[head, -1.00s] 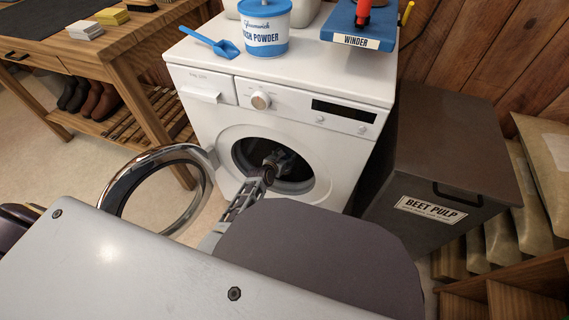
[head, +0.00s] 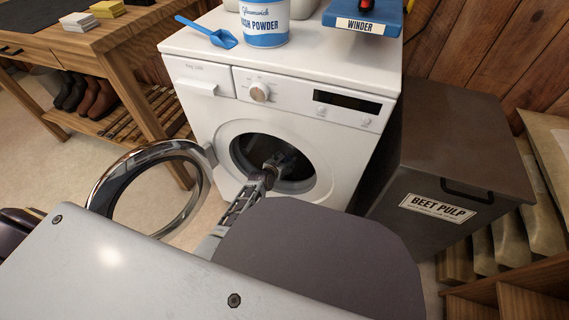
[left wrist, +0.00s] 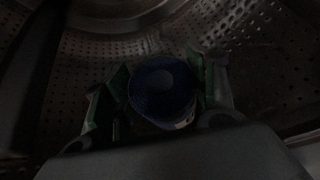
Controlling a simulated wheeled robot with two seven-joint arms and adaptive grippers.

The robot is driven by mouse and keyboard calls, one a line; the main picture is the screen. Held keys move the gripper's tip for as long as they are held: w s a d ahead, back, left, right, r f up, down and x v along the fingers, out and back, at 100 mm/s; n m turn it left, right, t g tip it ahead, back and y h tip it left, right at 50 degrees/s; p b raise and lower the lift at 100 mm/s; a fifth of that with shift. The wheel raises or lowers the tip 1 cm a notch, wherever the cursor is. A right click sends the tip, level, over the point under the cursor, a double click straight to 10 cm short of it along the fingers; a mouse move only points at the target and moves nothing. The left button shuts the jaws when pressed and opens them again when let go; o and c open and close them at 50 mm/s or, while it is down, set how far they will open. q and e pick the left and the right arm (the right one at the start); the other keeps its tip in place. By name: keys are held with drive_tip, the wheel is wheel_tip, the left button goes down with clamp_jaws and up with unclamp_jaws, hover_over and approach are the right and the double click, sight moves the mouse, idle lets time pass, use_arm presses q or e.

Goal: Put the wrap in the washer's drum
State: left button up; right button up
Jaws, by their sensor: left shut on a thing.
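The washer (head: 225,110) stands ahead, its round door (head: 105,190) swung open to the left. My left gripper (head: 280,165) is inside the drum (head: 250,147), reached in through the door opening. In the left wrist view the gripper (left wrist: 163,95) is shut on a dark blue rolled wrap (left wrist: 163,85), seen end-on between its fingers. The perforated metal drum wall (left wrist: 100,50) surrounds them. The wrap cannot be made out in the head view. Whether it touches the drum floor, I cannot tell. My right gripper is not in view.
A wash powder tub (head: 265,22), a blue scoop (head: 208,32) and a blue winder board (head: 363,15) sit on the washer's top. A beet pulp bin (head: 450,150) stands to the right. A wooden bench (head: 115,60) with boots below is at the left.

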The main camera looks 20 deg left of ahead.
use_arm(q)
drive_tip(key=shift+f, duration=0.2)
idle(0.4)
drive_tip(key=o, duration=1)
drive_tip(key=shift+o, duration=0.2)
drive_tip(key=shift+s+r, duration=0.1)
drive_tip(key=shift+r, duration=0.1)
